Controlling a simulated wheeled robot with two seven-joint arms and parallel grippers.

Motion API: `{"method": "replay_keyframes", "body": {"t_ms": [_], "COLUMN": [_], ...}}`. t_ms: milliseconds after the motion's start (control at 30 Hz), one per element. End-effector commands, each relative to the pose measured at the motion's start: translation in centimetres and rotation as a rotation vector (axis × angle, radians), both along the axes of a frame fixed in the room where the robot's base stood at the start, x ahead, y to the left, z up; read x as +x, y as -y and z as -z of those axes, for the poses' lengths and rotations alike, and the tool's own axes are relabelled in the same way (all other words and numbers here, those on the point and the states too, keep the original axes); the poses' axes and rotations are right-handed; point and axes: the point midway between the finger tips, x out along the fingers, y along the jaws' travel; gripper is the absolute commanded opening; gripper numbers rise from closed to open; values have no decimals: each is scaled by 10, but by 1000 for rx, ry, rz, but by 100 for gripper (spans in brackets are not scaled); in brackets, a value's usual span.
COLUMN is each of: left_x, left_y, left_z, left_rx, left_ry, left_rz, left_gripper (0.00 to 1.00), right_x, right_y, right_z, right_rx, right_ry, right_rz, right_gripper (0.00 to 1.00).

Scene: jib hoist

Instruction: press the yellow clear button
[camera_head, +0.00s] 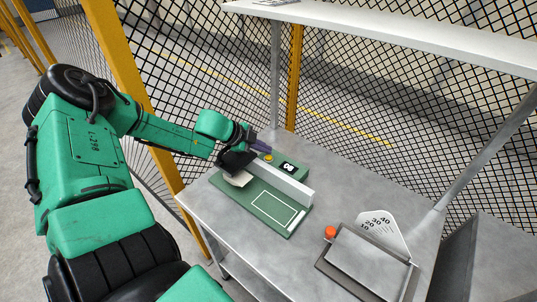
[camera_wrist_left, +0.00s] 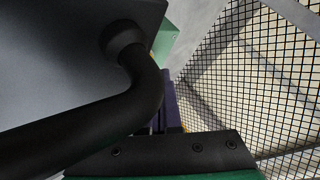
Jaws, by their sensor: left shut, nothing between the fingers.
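The yellow button (camera_head: 268,157) sits on top of a green housing at the back of a green fixture (camera_head: 222,193) on the metal table. A small dark display (camera_head: 288,166) with light digits is to its right. My left gripper (camera_head: 262,148) is shut and empty, its purple fingers just behind and beside the button in the head view. I cannot tell whether they touch it. In the left wrist view the purple fingers (camera_wrist_left: 171,105) are largely hidden behind a dark curved part, with a thin yellow sliver beside them. My right gripper is not in view.
A pale bar (camera_head: 290,184) runs along the fixture, and a white card (camera_head: 238,178) lies at its left end. An orange-red knob (camera_head: 330,232) and a grey plate with a numbered scale (camera_head: 377,223) stand at front right. Wire mesh fencing and an upper shelf (camera_head: 400,35) bound the table.

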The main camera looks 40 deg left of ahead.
Motion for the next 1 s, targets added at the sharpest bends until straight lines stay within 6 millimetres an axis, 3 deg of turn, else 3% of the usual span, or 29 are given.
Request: {"method": "replay_keyframes", "body": {"t_ms": [1000], "left_x": [0], "left_y": [0], "left_z": [7], "left_rx": [-1], "left_ry": [0], "left_rz": [-1], "left_gripper": [0], "right_x": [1], "right_y": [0], "right_z": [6], "right_rx": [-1], "right_ry": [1], "right_rz": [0], "right_gripper": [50]}}
